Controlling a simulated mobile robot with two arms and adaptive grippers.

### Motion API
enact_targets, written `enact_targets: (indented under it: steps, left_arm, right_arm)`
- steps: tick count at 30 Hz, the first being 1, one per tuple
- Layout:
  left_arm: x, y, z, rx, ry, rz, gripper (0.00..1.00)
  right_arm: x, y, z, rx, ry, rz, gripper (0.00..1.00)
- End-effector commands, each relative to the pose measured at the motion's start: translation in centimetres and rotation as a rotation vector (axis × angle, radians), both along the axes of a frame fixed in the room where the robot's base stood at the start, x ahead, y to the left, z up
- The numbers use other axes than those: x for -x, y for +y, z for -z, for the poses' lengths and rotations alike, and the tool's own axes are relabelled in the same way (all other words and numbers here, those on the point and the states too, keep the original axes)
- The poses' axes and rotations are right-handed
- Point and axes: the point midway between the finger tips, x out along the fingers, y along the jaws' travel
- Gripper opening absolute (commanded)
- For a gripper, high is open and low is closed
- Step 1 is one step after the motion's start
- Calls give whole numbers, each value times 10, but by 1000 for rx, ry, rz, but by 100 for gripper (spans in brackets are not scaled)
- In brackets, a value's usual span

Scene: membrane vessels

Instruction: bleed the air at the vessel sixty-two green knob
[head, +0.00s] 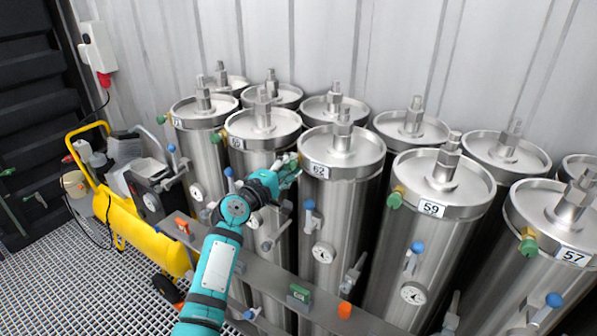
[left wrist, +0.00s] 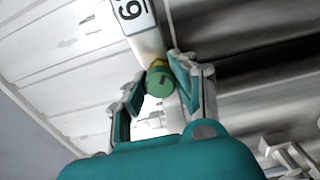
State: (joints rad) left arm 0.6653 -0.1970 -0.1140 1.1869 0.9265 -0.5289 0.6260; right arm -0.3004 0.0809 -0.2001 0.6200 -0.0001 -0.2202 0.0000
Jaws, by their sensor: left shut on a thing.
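Vessel sixty-two (head: 345,195) is a tall steel cylinder in the middle of the head view, with a white number label (head: 319,171) at its rim. My left gripper (head: 293,165) reaches to the left side of that rim, beside the label. In the left wrist view my left gripper (left wrist: 158,84) is shut on the green knob (left wrist: 160,79), one finger on each side of it. A label (left wrist: 131,10) with a partly cut-off number shows just above it. In the head view the knob is mostly hidden by the fingers. My right gripper is not in view.
More vessels stand close around, including fifty-nine (head: 425,240) and fifty-seven (head: 560,210), with their own green knobs. Blue-tipped valves and gauges stick out in front. A grey rail (head: 270,272) runs low before them. A yellow compressor (head: 140,230) stands at left on the grating.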

Motion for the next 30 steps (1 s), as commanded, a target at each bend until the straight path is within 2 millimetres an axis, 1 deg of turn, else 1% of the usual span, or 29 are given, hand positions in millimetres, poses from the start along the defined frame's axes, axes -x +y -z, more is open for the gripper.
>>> enact_targets:
  steps: [15, 17, 22, 24, 28, 30]
  left_arm:
    - [0, 1, 2, -7, -1, -1, 0]
    - [0, 1, 5, -33, -20, -1, 0]
    - [0, 1, 8, -197, -141, -1, 0]
    - [0, 1, 6, -255, -183, -1, 0]
    - [0, 1, 4, -311, -222, -1, 0]
    - [0, 1, 6, -346, -248, -1, 0]
  right_arm:
    - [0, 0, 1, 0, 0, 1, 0]
    - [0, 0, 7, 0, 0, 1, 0]
    - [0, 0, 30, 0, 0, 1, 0]
    - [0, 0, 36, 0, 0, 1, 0]
    - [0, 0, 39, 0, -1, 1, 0]
    - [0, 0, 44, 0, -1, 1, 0]
